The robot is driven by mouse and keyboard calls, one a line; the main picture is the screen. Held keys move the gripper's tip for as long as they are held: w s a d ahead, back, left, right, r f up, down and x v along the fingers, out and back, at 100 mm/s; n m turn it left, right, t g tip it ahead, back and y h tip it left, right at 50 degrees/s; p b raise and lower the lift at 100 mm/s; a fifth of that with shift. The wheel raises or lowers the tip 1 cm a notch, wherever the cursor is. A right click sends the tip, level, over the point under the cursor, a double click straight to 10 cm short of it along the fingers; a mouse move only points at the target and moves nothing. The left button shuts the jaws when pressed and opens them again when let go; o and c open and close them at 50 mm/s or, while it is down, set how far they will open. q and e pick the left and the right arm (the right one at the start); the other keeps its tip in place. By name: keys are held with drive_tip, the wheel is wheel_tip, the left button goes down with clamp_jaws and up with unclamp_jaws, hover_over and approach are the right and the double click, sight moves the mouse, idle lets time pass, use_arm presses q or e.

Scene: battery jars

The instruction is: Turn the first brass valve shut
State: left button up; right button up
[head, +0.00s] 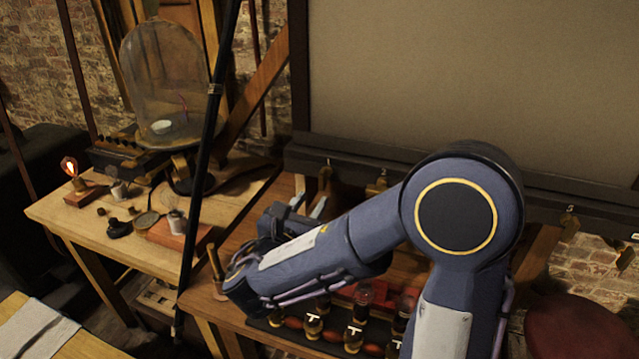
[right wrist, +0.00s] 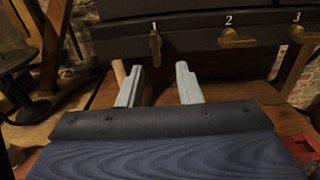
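The first brass valve (right wrist: 155,46) is on the dark rail, under a small mark that looks like a 1. Its handle hangs about upright. It also shows in the head view (head: 325,175). The second valve (right wrist: 236,38) and third valve (right wrist: 300,33) have handles lying more sideways. My right gripper (right wrist: 160,86) is open and empty, its pale fingers pointing toward the rail. The first valve shows between and beyond the fingertips, apparently apart from them; the exact gap is hard to judge. In the head view my right gripper (head: 308,197) is partly hidden by my arm. My left gripper is not in view.
A wooden bench (head: 240,315) holds a row of jars (head: 353,338) under my right arm. A wooden peg (right wrist: 119,72) stands near the left finger. A glass dome (head: 165,75) and a lit bulb (head: 69,166) stand on the left table. A large pale panel (head: 470,80) rises behind the rail.

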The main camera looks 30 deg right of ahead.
sight(321, 181)
drive_tip(key=x, duration=0.2)
drive_tip(key=p+x, duration=0.1)
drive_tip(key=x, duration=0.4)
drive_tip(key=shift+w+r, duration=0.3)
drive_tip(key=shift+w, duration=0.1)
clamp_jaws()
